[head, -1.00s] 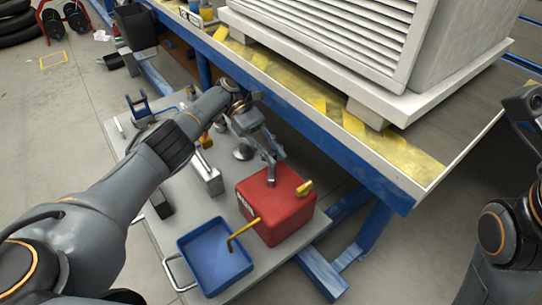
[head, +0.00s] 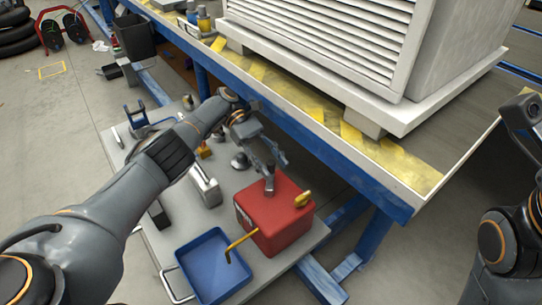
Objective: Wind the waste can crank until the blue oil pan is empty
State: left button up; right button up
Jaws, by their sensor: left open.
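The red waste can (head: 280,222) stands on a grey low cart, with a yellow crank or knob (head: 303,199) on its top right. A yellow bent tube (head: 241,241) runs from the can's left side down into the blue oil pan (head: 207,262). The pan sits left of the can; I cannot tell how much oil is in it. My left gripper (head: 270,183) is open above the back of the can's top, left of the yellow crank. I cannot tell whether it touches the can. My right arm shows at the right edge, its gripper out of view.
The cart (head: 150,238) also holds several tools and metal parts behind and left of the can. A blue-edged workbench (head: 330,150) with a large white louvred unit (head: 330,50) stands close behind the can.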

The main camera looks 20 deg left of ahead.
pick_arm(q)
notch_tip(320, 180, up, 10)
jog(key=shift+f, duration=0.1)
dwell(0.4)
